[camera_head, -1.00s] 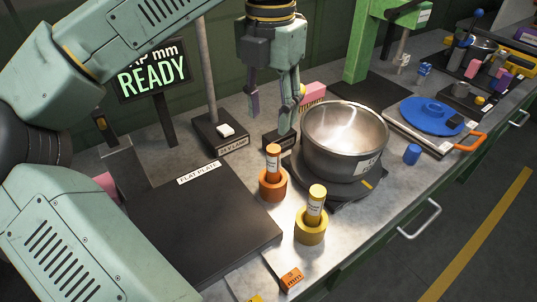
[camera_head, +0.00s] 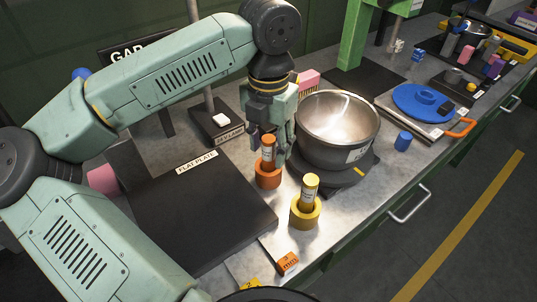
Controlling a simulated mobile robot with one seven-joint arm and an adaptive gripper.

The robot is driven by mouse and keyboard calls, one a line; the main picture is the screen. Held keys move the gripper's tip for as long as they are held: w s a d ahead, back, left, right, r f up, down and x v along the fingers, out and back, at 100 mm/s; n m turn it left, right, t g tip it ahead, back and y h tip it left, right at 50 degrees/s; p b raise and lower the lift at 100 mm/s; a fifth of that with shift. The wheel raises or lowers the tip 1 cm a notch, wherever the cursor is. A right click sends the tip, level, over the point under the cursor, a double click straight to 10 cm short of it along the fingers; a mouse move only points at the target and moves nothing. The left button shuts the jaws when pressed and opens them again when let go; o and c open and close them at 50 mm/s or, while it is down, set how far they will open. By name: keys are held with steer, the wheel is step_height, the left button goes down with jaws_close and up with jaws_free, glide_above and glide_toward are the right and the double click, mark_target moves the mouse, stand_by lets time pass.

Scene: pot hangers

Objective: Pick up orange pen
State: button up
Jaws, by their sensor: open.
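The orange pen (camera_head: 268,150) is a short orange cylinder with a white label. It stands upright in an orange ring-shaped holder (camera_head: 268,178) on the bench, left of the steel pot. My gripper (camera_head: 268,138) points down, open, and its fingers are low, just behind the pen in the picture. The pen's top overlaps the fingers, so I cannot tell whether they touch it. Part of the fingers is hidden behind the pen.
A yellow pen (camera_head: 310,186) stands in a yellow holder (camera_head: 304,213) to the front right. A steel pot (camera_head: 322,150) is close on the right. A dark flat plate (camera_head: 190,215) lies to the left. A blue cylinder (camera_head: 403,141) stands beyond the pot.

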steer(key=shift+c, duration=0.3)
jaws_close()
steer(key=shift+r, duration=0.1)
step_height(320, 180, up, 10)
steer(key=shift+f+b, duration=0.1)
steer(key=shift+b, duration=0.9)
steer(key=c, duration=0.6)
jaws_free()
jaws_close()
